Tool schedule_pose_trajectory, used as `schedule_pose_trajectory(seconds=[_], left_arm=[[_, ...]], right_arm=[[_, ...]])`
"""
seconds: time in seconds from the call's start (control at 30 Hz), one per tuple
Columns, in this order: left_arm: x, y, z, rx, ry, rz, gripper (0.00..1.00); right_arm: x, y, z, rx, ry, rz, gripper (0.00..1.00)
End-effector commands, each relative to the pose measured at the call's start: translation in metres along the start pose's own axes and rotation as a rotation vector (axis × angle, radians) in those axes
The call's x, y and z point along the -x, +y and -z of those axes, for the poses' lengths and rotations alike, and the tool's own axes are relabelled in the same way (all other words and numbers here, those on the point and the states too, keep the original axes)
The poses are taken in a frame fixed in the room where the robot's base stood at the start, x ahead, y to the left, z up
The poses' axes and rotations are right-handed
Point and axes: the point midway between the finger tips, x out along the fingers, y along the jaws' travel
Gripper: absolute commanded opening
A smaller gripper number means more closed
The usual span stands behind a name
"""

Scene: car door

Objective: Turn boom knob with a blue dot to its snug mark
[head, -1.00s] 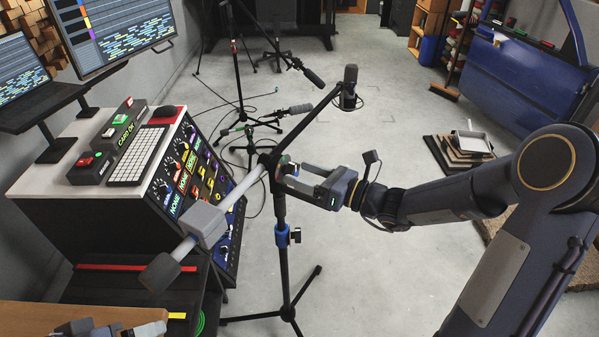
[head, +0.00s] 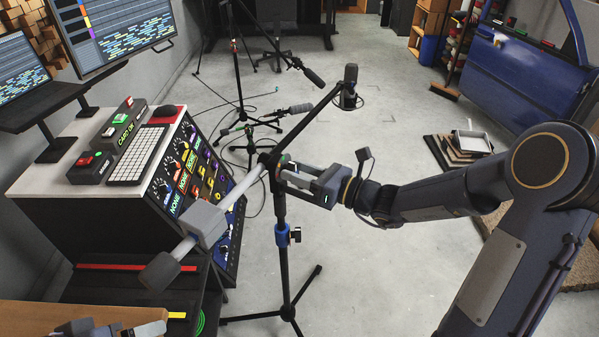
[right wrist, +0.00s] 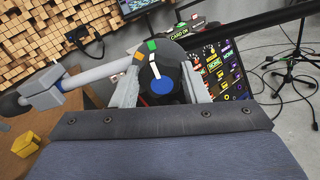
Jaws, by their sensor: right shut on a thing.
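The boom knob (right wrist: 171,83) is a dark round knob with a blue dot on its face, at the joint on top of the black stand. In the right wrist view a white line on it points up toward a green mark (right wrist: 151,45), with an orange mark (right wrist: 138,57) beside that. My right gripper (head: 285,172) is shut on the knob, one finger on each side; in the head view it mostly hides the knob. Grey and dark parts at the bottom left edge of the head view may be my left gripper; its jaws cannot be made out.
The boom (head: 318,118) slants up right from the joint; a light pole with a grey block (head: 203,224) slants down left. A control console (head: 100,195) stands close left. Other microphone stands (head: 240,85) are behind. The floor to the right of the stand is mostly clear.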

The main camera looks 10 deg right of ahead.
Motion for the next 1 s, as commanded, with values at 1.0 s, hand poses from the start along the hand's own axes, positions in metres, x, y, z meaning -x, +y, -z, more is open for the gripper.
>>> schedule_pose_trajectory(seconds=[1.0], left_arm=[[-0.081,-0.037,-0.041,0.000,0.000,0.000,0.80]], right_arm=[[0.000,0.001,0.003,0.632,0.000,0.000,0.18]])
